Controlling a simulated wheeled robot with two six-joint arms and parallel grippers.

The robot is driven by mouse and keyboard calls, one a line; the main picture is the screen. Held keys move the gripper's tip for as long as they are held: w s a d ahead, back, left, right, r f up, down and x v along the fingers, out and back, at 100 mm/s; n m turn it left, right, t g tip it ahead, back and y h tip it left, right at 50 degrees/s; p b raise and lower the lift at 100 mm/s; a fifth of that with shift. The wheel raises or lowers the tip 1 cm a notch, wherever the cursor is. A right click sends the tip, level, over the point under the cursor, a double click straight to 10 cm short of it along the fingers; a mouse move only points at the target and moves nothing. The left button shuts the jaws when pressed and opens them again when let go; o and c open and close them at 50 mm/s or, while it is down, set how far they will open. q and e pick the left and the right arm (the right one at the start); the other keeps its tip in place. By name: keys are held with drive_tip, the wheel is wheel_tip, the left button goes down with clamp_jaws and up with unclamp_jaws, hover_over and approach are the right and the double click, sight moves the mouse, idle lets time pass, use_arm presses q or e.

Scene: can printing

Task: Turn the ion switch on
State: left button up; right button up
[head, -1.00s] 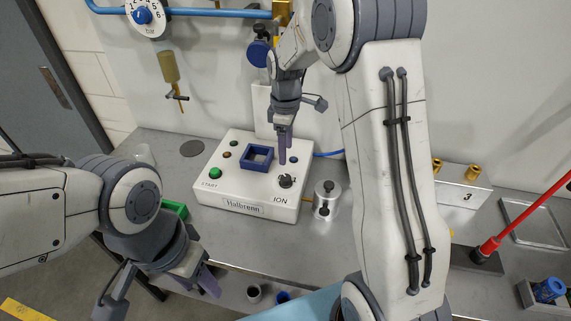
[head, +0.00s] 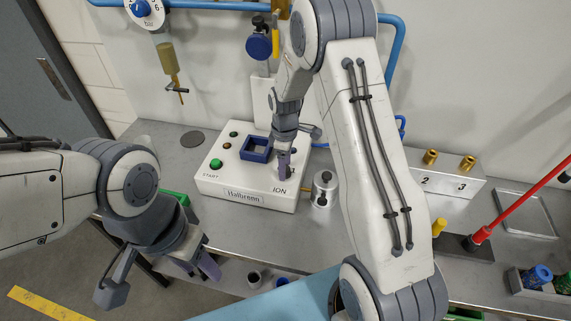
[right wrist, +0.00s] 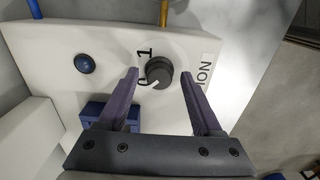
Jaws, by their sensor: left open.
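The ion switch is a dark round knob (right wrist: 159,70) with a white pointer line, between the marks 0 and 1 and beside the ION label (right wrist: 203,74). Its pointer line is toward the 0. It sits on the white Halbronn box (head: 212,186). My right gripper (head: 284,168) is down over the knob and mostly hides it in the head view. In the right wrist view its two purple fingers (right wrist: 159,76) stand on either side of the knob, with gaps. My left gripper (head: 197,268) is open and empty, low in front of the bench.
The box carries a green START button (head: 216,164), a blue square frame (head: 246,151) and small lamps. A metal cylinder (head: 323,190) stands close to the box's right side. A numbered block (head: 445,181) and a red-handled tool (head: 520,205) are further right.

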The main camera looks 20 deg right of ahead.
clamp_jaws()
drive_tip(key=shift+m, duration=0.4)
drive_tip(key=m+b, duration=0.1)
drive_tip(key=m, duration=0.2)
drive_tip(key=shift+m, duration=0.4)
drive_tip(key=m, duration=0.4)
drive_tip(key=m+b, duration=0.1)
drive_tip(key=m, duration=0.8)
drive_tip(key=shift+m, duration=0.3)
